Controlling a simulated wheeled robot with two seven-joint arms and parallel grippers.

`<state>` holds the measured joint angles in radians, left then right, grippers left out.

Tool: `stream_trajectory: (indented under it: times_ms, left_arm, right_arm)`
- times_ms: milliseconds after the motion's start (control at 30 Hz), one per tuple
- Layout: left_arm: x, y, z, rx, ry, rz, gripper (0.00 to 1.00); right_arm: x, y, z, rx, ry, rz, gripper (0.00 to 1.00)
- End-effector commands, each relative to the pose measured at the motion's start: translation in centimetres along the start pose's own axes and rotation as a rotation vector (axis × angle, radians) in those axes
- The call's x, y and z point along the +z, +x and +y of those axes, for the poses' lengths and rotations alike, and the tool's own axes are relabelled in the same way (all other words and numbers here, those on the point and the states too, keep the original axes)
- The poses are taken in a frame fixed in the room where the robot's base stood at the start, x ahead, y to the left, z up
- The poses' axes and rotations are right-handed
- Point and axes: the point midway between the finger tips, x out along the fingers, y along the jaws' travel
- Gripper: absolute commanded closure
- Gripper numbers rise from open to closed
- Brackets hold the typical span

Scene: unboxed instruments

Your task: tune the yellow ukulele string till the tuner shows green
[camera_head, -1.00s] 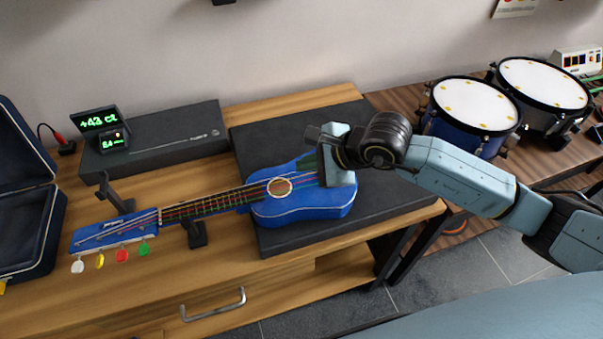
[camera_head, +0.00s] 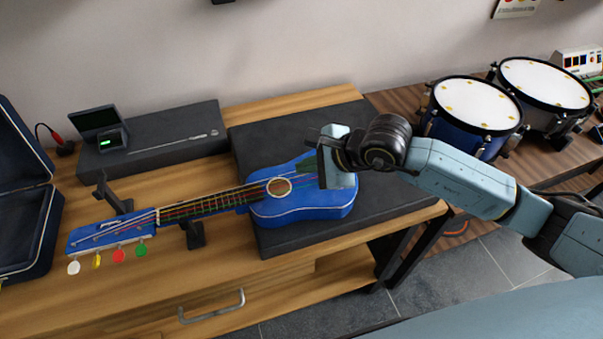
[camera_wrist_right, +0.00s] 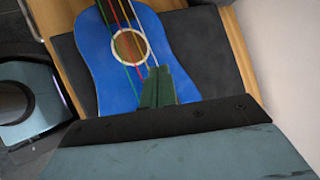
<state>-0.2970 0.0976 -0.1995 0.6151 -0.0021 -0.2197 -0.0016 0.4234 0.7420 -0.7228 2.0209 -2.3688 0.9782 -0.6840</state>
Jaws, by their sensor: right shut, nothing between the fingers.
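The blue ukulele (camera_head: 300,208) lies with its body on a dark mat and its neck to the left. The yellow peg (camera_head: 96,261) hangs at the headstock between the white peg (camera_head: 73,268) and the red peg (camera_head: 118,256). The tuner screen (camera_head: 97,119) is dark; the small unit before it (camera_head: 112,140) shows a little green light. My right gripper (camera_head: 305,166) is shut and empty over the strings by the sound hole. Its green fingers show in the right wrist view (camera_wrist_right: 157,76) just below the sound hole; string contact is unclear. My left gripper is out of view.
An open dark case (camera_head: 28,225) stands at the left edge. A black stand (camera_head: 115,195) rises behind the headstock, and a long dark box (camera_head: 170,140) lies behind the neck. Drums (camera_head: 475,108) stand at the right. The bench front is clear.

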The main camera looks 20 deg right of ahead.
Motion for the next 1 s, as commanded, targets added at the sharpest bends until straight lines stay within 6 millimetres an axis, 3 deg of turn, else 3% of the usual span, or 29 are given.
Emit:
stream_trajectory:
  times_ms: [633,1000]
  left_arm:
    - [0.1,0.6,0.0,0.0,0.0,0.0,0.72]
    - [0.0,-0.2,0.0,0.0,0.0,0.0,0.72]
  right_arm:
    - [-0.3,0.4,0.3,0.0,0.0,0.0,1.0]
    - [0.5,-0.7,-0.5,-0.001,-0.001,0.0,1.0]
